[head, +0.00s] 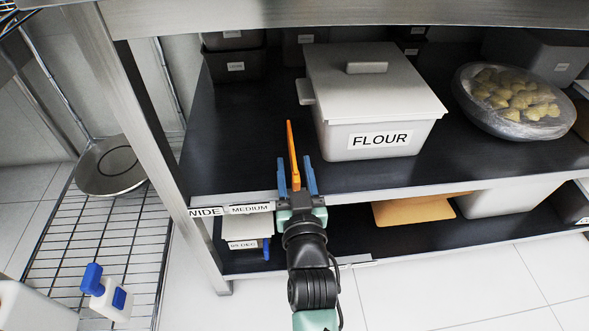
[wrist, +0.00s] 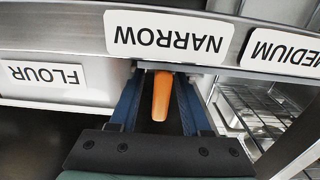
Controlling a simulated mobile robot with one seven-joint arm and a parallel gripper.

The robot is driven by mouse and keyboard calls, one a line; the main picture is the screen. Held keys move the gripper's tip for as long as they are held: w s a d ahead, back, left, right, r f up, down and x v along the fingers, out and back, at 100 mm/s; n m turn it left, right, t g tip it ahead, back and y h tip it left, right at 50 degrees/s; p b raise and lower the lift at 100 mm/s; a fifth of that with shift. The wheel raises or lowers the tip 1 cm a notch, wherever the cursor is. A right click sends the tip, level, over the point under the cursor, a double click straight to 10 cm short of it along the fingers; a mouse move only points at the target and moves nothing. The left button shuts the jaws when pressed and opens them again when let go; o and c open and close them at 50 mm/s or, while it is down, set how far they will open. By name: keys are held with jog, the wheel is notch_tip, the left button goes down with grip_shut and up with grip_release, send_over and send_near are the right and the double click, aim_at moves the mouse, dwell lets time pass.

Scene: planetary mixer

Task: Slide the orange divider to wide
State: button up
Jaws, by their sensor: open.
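The orange divider (head: 291,150) stands upright on the upper shelf, left of the FLOUR bin. In the wrist view, the orange divider (wrist: 162,97) shows between my two blue fingers, beside the NARROW label (wrist: 168,36). My gripper (head: 296,168) is open at the shelf's front edge, with one finger on each side of the divider; I cannot tell whether either touches it. The WIDE label (head: 206,212) is at the left end of the shelf edge, and the MEDIUM label (head: 250,208) is just right of it. My gripper hides the NARROW label in the head view.
The white FLOUR bin (head: 365,100) stands close to the divider's right. A wrapped bowl (head: 512,100) is farther right. Left of the divider the black shelf (head: 225,150) is bare, up to the metal post (head: 150,140). Dark boxes (head: 236,65) stand at the back.

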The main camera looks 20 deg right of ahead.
grip_shut()
dwell(1.4)
